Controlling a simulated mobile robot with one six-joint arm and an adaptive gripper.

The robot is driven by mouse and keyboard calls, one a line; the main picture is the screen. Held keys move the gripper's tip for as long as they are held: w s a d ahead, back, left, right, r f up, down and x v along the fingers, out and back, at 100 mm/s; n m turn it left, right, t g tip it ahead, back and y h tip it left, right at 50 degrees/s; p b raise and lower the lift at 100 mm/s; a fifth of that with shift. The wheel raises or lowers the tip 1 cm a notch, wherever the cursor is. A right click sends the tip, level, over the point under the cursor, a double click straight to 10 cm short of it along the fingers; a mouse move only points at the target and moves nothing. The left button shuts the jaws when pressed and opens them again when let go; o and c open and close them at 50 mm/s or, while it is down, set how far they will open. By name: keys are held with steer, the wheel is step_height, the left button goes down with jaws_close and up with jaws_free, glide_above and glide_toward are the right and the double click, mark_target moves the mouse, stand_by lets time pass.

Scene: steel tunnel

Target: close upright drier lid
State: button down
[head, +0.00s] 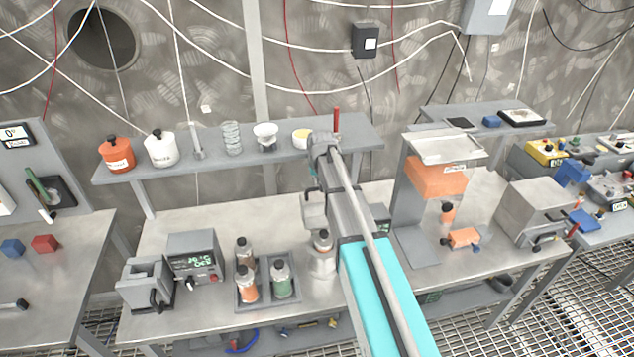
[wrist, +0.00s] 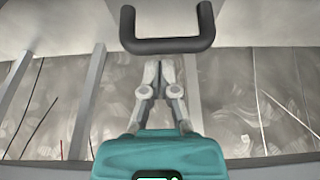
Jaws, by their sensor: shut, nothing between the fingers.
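In the wrist view, my gripper (wrist: 160,66) has its two fingertips together with nothing between them. A dark U-shaped handle (wrist: 166,46) appears just beyond the fingertips, attached to a pale surface (wrist: 65,22) that looks like the drier lid's underside or face. Whether the fingers touch the handle I cannot tell. In the head view, my arm crosses the middle of the bench and hides much of what stands behind it. A small dark panel (head: 381,224) shows beside the arm, perhaps on the drier. The lid's angle is unclear there.
On the bench (head: 215,222) stand a display unit (head: 193,262), a bottle tray (head: 267,297), an orange-fronted stand (head: 436,178) and a grey box (head: 533,210). A shelf (head: 215,152) with jars (head: 160,149) runs behind. Some bench surface left of my arm is clear.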

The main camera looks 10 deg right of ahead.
steer(key=shift+w+f+b, duration=0.15)
steer(key=shift+f+b, duration=0.15)
steer(key=shift+f, duration=0.25)
steer(key=shift+s+r+t, duration=0.15)
steer(key=shift+s+t, duration=0.15)
steer(key=shift+s, duration=0.15)
